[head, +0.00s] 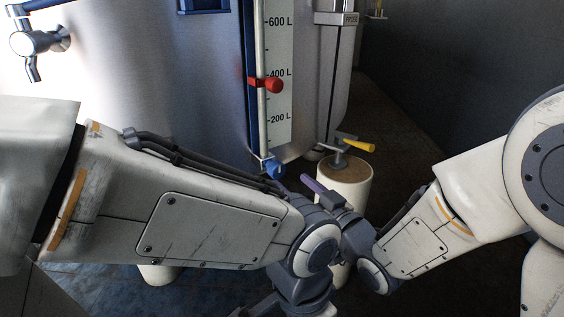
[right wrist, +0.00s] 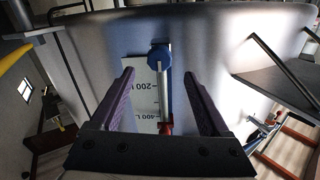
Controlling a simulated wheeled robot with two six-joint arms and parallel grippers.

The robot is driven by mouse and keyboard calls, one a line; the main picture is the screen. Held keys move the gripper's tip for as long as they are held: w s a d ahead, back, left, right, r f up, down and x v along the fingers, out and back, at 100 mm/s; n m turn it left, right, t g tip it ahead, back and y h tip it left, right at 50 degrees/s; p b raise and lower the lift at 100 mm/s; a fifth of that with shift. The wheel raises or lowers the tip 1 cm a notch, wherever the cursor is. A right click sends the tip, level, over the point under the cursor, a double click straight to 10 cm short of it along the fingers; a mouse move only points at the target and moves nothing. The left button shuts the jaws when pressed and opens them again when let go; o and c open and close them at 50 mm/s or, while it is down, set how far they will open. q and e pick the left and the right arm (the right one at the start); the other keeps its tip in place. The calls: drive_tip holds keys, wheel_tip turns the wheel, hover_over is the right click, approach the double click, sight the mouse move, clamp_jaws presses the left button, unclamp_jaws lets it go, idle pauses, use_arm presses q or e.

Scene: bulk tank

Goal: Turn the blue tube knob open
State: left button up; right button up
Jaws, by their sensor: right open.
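The blue tube knob (head: 272,167) is at the foot of the level tube (head: 261,120) on the steel tank's front. In the right wrist view, which shows the tank upside down, the blue knob (right wrist: 160,57) appears between and just beyond the fingertips. My right gripper (head: 313,185) is open, with a purple finger showing just right of the knob in the head view. Both purple fingers (right wrist: 158,74) are spread, with nothing gripped between them. I cannot tell whether a finger touches the knob. My left arm crosses the front, and its gripper is not visible.
A yellow-handled valve (head: 352,143) tops a cream post (head: 345,178) to the right. A metal tap (head: 36,42) is at upper left. My two forearms nearly meet in front.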

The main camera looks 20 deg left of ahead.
sight(279, 173)
drive_tip(key=x, duration=0.3)
drive_tip(key=b+x, duration=0.1)
drive_tip(key=shift+w+a+f, duration=0.2)
drive_tip(key=shift+a+f, duration=0.05)
drive_tip(key=shift+f, duration=0.1)
use_arm(q)
drive_tip(key=shift+f, duration=0.95)
use_arm(e)
drive_tip(key=shift+w+a+r, duration=0.1)
drive_tip(key=shift+w+a, duration=0.35)
drive_tip(key=shift+a, duration=0.1)
clamp_jaws()
use_arm(q)
drive_tip(key=shift+f, duration=0.1)
